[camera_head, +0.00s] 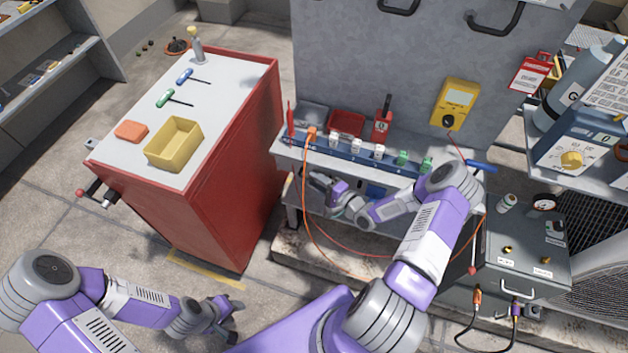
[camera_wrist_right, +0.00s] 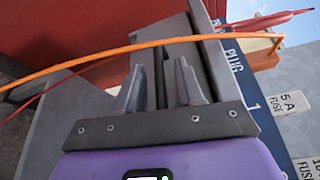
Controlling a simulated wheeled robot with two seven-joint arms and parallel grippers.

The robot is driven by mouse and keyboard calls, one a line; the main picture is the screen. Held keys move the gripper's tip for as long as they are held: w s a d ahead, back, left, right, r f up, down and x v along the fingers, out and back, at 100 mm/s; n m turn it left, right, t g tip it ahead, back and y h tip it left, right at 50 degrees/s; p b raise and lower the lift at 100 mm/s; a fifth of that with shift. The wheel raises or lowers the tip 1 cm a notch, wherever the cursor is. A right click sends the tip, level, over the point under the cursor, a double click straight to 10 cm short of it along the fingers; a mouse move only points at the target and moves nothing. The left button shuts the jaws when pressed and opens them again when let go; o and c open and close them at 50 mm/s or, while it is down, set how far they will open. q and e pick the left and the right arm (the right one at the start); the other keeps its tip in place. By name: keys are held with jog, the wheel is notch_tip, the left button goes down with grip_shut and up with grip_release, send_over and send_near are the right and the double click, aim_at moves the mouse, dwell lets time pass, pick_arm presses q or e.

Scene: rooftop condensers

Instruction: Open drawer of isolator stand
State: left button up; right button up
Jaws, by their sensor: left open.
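The grey isolator stand (camera_head: 320,160) is at the centre of the head view, with a row of labelled fuses (camera_head: 358,148) on its top. A drawer front or handle is not clearly visible; my right arm covers part of the stand's front. My right gripper (camera_head: 322,187) is at the left part of that front, just below the top's edge. In the right wrist view its two fingers (camera_wrist_right: 160,88) are apart, with a grey edge and dark slot between or behind them; contact cannot be told. My left gripper (camera_head: 228,316) is open and empty, low over the floor.
An orange cable (camera_head: 307,205) hangs before the stand and crosses the right wrist view (camera_wrist_right: 110,53). A red cabinet (camera_head: 235,170) with a yellow tray (camera_head: 174,155) stands left. A grey box (camera_head: 515,255) with cables stands right.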

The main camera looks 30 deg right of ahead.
jog(key=shift+w+a, duration=0.2)
jog(key=shift+w, duration=0.45)
grip_shut()
jog(key=shift+s, duration=0.1)
